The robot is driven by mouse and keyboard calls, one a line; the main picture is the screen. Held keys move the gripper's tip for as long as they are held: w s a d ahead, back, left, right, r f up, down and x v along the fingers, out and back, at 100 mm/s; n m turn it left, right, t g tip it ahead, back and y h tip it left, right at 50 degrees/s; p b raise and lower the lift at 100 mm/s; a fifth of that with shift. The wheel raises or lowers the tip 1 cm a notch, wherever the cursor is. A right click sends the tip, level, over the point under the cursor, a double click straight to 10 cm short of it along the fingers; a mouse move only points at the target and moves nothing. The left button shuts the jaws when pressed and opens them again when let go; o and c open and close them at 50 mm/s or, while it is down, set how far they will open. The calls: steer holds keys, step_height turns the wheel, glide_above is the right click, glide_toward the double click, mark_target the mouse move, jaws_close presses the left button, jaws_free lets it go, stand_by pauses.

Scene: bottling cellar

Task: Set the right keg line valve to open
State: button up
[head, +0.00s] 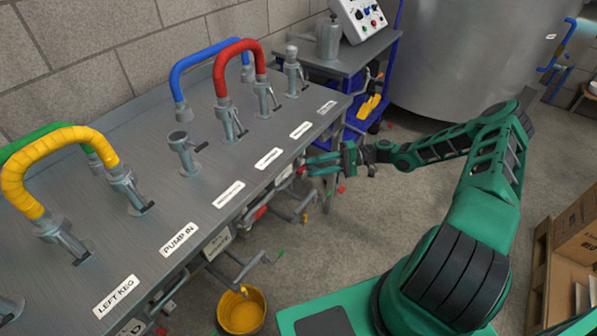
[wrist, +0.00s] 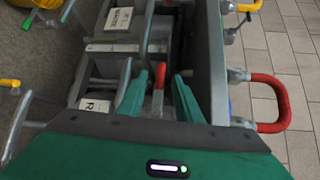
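My gripper (head: 312,165) is at the front edge of the steel bench, beside the valve fittings under it. In the wrist view my gripper (wrist: 160,88) has its two green fingers apart. A red valve lever (wrist: 158,76) shows between them, with gaps visible on both sides. Part of a red lever (head: 301,170) shows just left of the fingers in the head view. A white tag (wrist: 97,105) with a letter that looks like R is left of the fingers. The rest of its text is hidden, so I cannot confirm which line this lever belongs to.
The bench top (head: 215,165) carries red (head: 222,72), blue (head: 190,60) and yellow (head: 60,140) hoses on upright ports. Pipes with small levers (head: 262,212) stick out below its front edge. A yellow bucket (head: 242,312) stands on the floor. Cardboard boxes (head: 578,225) are at right.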

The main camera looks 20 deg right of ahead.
mark_target(301, 170)
steer(key=shift+w+a+f, duration=0.15)
steer(key=shift+a, duration=0.75)
steer(key=shift+w+a+f, duration=0.1)
steer(key=shift+a, duration=0.75)
steer(key=shift+w+a+f, duration=0.15)
steer(key=shift+a, duration=0.75)
steer(key=shift+c, duration=0.3)
